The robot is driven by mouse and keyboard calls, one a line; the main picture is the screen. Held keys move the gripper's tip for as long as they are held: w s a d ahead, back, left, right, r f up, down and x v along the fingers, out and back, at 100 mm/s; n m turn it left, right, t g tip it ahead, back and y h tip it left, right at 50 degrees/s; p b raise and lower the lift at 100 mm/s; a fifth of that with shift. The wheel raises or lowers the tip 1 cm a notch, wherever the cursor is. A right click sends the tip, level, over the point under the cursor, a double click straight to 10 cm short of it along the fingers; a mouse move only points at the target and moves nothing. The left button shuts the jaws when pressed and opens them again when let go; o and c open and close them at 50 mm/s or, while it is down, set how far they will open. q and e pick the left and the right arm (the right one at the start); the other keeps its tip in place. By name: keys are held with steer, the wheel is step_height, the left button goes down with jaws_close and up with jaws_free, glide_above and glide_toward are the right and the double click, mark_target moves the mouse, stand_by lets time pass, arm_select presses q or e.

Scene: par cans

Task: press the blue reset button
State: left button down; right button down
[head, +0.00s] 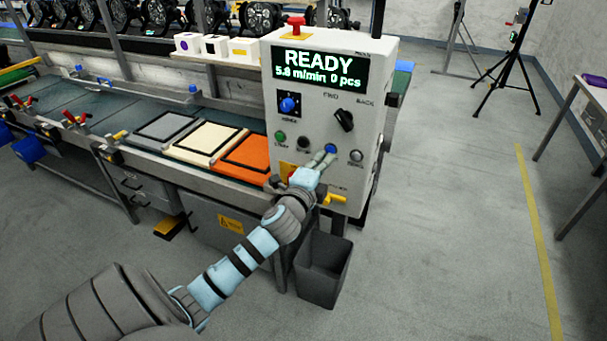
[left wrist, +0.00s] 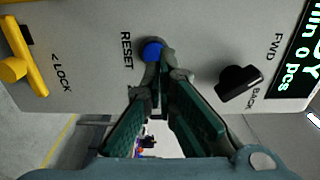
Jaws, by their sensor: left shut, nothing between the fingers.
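The blue reset button (head: 330,148) is in the lower row of knobs on the grey control panel (head: 382,118). In the left wrist view the blue button (left wrist: 152,52) sits beside the word RESET, its edge partly covered by a fingertip. My left gripper (head: 323,159) is shut and empty, with its fingertips right at the button. In the left wrist view the left gripper's fingertips (left wrist: 160,77) overlap the button's lower edge; I cannot tell whether they touch it. My right gripper is not in view.
The panel display (head: 318,66) reads READY, 5.8 m/min, 0 pcs. A black FWD/BACK switch (head: 343,120), a green button (head: 280,136) and a yellow lock lever (head: 335,199) are close by. A dark bin (head: 322,272) stands below.

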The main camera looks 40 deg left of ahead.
arm_select(q)
steer(key=v, duration=1)
steer(key=shift+s+r+b, duration=0.2)
steer(key=shift+r+b, duration=0.05)
steer(key=shift+b, duration=0.15)
steer(key=shift+d, duration=0.1)
